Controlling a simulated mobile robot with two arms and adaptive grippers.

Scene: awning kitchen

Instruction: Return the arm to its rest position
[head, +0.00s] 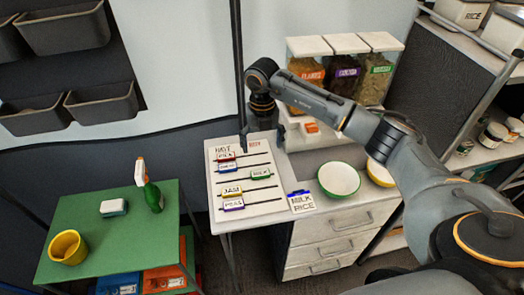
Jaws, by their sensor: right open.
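My right arm (410,165) comes in from the right and reaches across to the upper left. Its wrist bends down, and my right gripper (262,138) hangs over the back of the white table. Its fingers are apart, with nothing seen between them. A white list board (246,206) with sliding name tags lies on the table in front of the gripper. My left gripper is not in view.
A card (302,202), a green-rimmed bowl (339,179) and a yellow bowl (379,173) sit near the arm. Lidded jars (345,75) stand behind it. A green table (105,237) with a spray bottle (152,195) is left. Shelves (480,60) stand right.

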